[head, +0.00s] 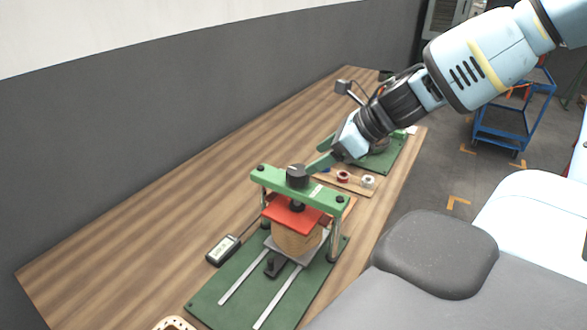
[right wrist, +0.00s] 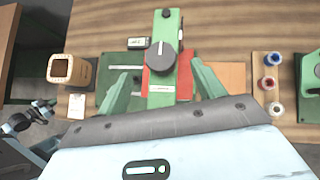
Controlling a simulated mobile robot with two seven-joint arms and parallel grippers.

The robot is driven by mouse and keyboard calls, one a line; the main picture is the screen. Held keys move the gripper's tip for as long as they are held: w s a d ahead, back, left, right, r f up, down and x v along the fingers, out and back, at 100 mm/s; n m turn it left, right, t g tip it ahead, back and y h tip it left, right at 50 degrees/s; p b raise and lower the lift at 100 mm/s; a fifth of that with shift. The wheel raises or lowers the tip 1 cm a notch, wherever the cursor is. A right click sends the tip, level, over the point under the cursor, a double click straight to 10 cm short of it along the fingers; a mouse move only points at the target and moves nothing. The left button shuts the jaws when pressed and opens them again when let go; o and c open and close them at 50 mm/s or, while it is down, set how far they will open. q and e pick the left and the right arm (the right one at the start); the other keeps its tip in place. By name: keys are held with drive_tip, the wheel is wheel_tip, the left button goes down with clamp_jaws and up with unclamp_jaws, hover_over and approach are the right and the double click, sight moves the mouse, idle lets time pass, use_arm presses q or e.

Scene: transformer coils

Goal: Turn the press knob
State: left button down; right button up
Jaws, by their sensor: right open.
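The press (head: 262,178) has a green crossbar on posts over a green base, and a red plate (head: 285,217) above a wound coil block (head: 296,240). The dark press knob (head: 297,176) stands on top of the crossbar. It also shows in the right wrist view (right wrist: 162,56), with a pale line on its top. My right gripper (head: 316,160) is open, its green fingers close to the knob in the head view. In the right wrist view the fingers (right wrist: 160,80) are spread to either side of the crossbar, with the knob ahead between them.
A small meter (head: 223,249) lies left of the press. Spools (head: 368,181) stand on a wooden board behind it, near another green base (head: 385,157). The table's left side is clear.

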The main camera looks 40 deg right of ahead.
sight(298, 170)
drive_tip(key=shift+w+a+f, duration=0.1)
drive_tip(key=shift+w+f, duration=0.1)
drive_tip(key=shift+f, duration=0.25)
drive_tip(key=b+x, duration=0.1)
drive_tip(key=x, duration=0.4)
drive_tip(key=shift+f, duration=0.1)
use_arm(q)
drive_tip(key=shift+s+f+g, duration=0.15)
drive_tip(key=shift+s+f, duration=0.2)
drive_tip(key=shift+f, duration=0.2)
drive_tip(key=shift+s+f+g, duration=0.15)
drive_tip(key=shift+s+f, duration=0.2)
drive_tip(key=shift+f, duration=0.2)
use_arm(e)
drive_tip(key=shift+w+a+f, duration=0.3)
drive_tip(key=shift+w+f, duration=0.1)
drive_tip(key=shift+w, duration=0.2)
drive_tip(key=c, duration=1)
